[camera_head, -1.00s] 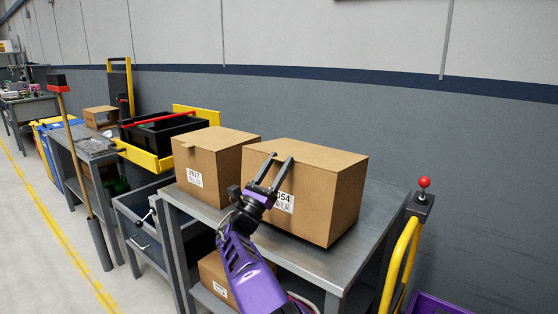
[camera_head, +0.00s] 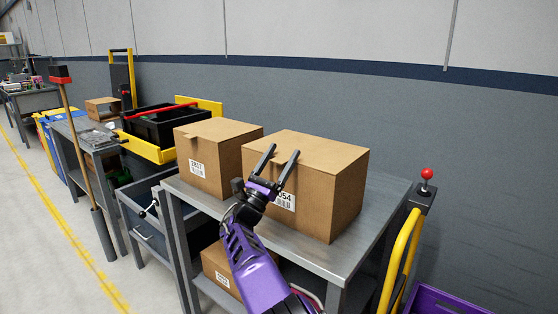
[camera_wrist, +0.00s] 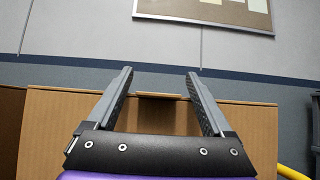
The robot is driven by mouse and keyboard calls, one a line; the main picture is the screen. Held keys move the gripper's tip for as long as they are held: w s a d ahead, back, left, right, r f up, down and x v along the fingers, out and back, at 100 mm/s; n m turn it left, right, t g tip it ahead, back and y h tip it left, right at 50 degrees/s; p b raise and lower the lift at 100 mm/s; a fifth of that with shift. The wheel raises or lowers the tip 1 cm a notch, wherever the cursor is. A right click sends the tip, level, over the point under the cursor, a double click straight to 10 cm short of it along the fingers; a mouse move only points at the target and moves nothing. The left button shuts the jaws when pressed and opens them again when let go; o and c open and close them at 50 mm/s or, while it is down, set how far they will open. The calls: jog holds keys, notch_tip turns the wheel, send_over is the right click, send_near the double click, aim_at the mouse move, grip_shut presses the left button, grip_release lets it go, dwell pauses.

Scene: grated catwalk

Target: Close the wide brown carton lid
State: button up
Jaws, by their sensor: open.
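The wide brown carton (camera_head: 333,205) stands on the right part of the grey metal table, with a white label on its front. Its lid (camera_head: 325,150) lies over the top and looks flat; I cannot tell if it is fully down. My gripper (camera_head: 284,150) is open and empty in front of the carton, fingers pointing up toward the lid's front edge. In the wrist view, the carton front (camera_wrist: 60,125) is behind the fingers, and a small lid tab (camera_wrist: 160,96) shows between them. Contact with the carton cannot be told.
A narrower brown carton (camera_head: 206,165) stands close on the left. Another carton (camera_head: 218,268) sits on the shelf below. A yellow-handled post with a red knob (camera_head: 426,174) stands to the right. A grey wall is behind the table.

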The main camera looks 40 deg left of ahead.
jog(key=v, duration=1.7)
jog(key=shift+p, duration=0.35)
jog(key=shift+s+f, duration=0.1)
jog(key=shift+f, duration=0.05)
